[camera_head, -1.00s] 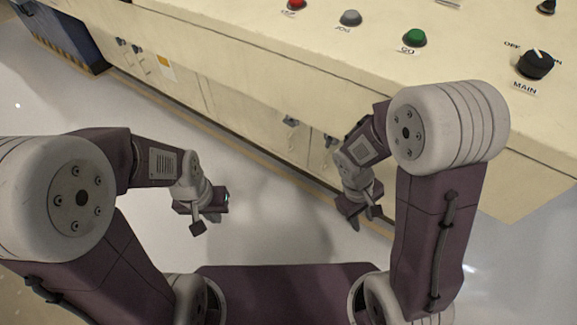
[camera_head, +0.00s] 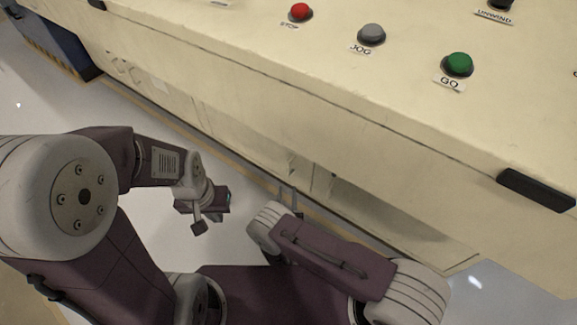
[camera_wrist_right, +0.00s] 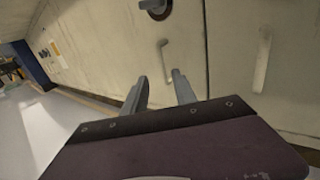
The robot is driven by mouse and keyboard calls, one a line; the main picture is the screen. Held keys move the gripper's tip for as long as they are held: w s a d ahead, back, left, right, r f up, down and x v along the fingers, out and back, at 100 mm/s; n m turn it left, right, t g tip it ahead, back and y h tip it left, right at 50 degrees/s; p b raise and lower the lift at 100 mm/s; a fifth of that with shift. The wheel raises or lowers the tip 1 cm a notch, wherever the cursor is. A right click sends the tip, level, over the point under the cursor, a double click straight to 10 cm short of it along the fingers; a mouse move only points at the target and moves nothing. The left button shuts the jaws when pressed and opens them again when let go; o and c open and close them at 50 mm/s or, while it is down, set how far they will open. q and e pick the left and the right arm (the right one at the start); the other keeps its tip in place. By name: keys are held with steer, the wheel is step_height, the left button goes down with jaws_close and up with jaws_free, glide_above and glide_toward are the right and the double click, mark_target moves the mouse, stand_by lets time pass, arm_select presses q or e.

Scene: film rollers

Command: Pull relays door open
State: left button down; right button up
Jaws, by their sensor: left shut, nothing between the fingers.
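The cream cabinet front shows close up in the right wrist view, with a door (camera_wrist_right: 185,25) bearing a pale upright handle (camera_wrist_right: 165,60). A second pale handle (camera_wrist_right: 263,62) is on the panel to the right. I cannot read any label naming the relays door. My right gripper (camera_wrist_right: 159,76) is open; the first handle appears between its fingertips, but I cannot tell whether it touches. In the head view, my right arm mostly hides that gripper. My left gripper (camera_head: 215,207) is shut and empty, held above the floor away from the cabinet.
The cabinet top (camera_head: 250,50) overhangs the doors and carries a red button (camera_head: 300,12), a grey button (camera_head: 371,34) and a green button (camera_head: 457,64). Floor (camera_head: 60,110) is free on the left.

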mark_target(288, 169)
steer(key=w+b, duration=0.1)
steer(key=w, duration=0.1)
steer(key=w+b, duration=0.2)
steer(key=w, duration=0.1)
steer(key=w+b, duration=0.1)
steer(key=w, duration=0.1)
steer(key=shift+w+d+f, duration=0.25)
steer(key=shift+w, duration=0.1)
steer(key=shift+w+r+b, duration=0.15)
steer(key=shift+w+b, duration=0.15)
steer(key=shift+w, duration=0.2)
jaws_close()
stand_by(0.5)
